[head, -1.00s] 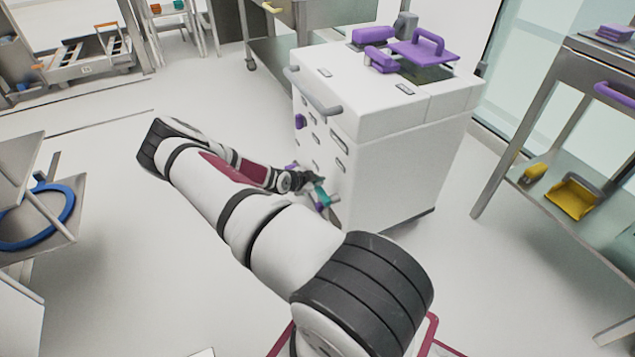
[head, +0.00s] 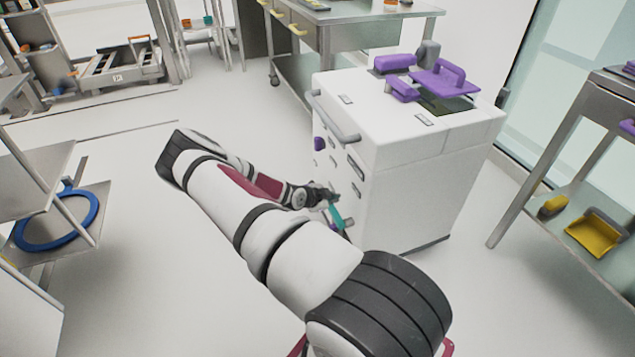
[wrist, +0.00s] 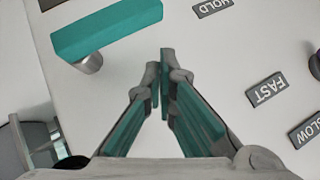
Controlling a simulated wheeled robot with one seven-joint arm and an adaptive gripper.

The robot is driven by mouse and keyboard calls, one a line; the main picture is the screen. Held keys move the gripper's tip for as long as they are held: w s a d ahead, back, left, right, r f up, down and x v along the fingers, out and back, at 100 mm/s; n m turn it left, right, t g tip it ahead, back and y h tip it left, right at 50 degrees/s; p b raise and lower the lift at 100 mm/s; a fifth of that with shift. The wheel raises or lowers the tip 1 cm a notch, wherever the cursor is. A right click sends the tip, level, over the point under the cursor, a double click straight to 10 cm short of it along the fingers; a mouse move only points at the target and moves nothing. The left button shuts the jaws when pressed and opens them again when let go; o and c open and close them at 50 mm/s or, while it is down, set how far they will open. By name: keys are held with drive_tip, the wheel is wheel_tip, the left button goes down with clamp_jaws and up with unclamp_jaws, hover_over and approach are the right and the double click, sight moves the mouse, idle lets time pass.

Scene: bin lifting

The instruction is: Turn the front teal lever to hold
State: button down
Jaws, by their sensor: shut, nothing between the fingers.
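The teal lever (wrist: 108,30) is at the upper left of the wrist view, a bar standing off a white panel on a grey post. Its right end lies near the HOLD label (wrist: 212,5), with a gap between them. My gripper (wrist: 165,58) is shut and empty; its teal-padded fingers meet below and right of the lever, apart from it in the picture. In the head view my gripper (head: 328,196) is small at the front of the white cabinet (head: 400,200). A teal piece (head: 337,217) shows beside it; I cannot tell whether it is lever or finger pad.
The panel also carries FAST (wrist: 266,88) and SLOW (wrist: 305,130) labels. A grey bar handle (head: 335,118) juts from the cabinet's upper front. Purple items (head: 445,80) sit on its top. A steel cart (head: 560,150) stands right; open floor lies left of the cabinet.

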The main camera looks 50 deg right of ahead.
drive_tip(key=w+a+r+b, duration=0.3)
drive_tip(key=a+r, duration=0.3)
drive_tip(key=r, duration=0.2)
drive_tip(key=shift+w+b, duration=0.35)
drive_tip(key=shift+b, duration=0.2)
drive_tip(key=shift+r, duration=0.1)
idle(0.3)
